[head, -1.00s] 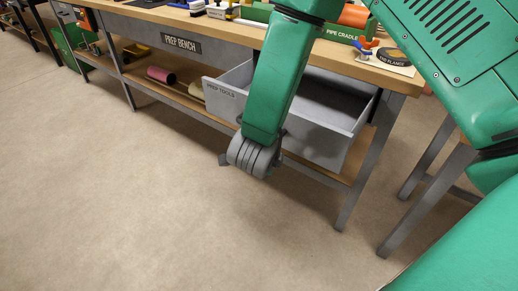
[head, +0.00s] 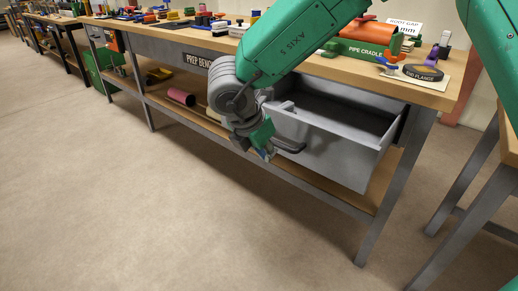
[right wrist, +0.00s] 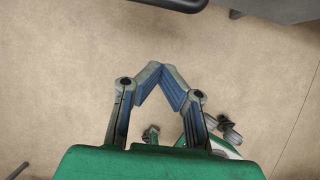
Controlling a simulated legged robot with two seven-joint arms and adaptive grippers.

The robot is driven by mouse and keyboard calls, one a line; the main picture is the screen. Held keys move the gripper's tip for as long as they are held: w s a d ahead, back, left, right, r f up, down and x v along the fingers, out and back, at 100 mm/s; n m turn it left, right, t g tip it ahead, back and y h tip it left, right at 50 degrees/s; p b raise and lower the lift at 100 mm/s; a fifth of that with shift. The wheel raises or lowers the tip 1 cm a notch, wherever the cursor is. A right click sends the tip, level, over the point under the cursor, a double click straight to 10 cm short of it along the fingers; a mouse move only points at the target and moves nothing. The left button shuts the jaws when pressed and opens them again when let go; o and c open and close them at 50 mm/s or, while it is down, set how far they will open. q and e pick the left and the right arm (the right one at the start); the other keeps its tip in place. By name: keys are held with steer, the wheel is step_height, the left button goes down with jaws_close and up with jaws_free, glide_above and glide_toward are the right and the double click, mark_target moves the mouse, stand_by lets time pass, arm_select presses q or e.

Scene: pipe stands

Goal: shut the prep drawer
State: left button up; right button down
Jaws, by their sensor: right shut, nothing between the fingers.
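The grey prep drawer (head: 340,150) stands pulled out under the right part of the prep bench in the head view, its inside showing. A dark bar handle (head: 289,144) shows at its front. My right gripper (head: 267,154) is in front of the drawer's left part, just left of the handle, fingers pointing down. It hides part of the drawer front; I cannot tell whether it touches. In the right wrist view the right gripper (right wrist: 168,76) has its fingertips together and nothing between them. A dark bar (right wrist: 172,4) crosses the top edge there. My left gripper is out of view.
The prep bench (head: 425,95) carries a green pipe cradle (head: 352,49), a black tape roll (head: 423,72) and other tools. Its lower shelf holds a pink roll (head: 181,97). Bench legs (head: 395,190) stand right of the drawer. The floor (head: 120,210) in front is clear.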

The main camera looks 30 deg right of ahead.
steer(key=d, duration=0.1)
steer(key=w+d+f+b, duration=0.1)
steer(key=d, duration=0.1)
steer(key=w+d+f, duration=0.1)
steer(key=shift+d+b, duration=0.35)
steer(key=shift+d, duration=0.05)
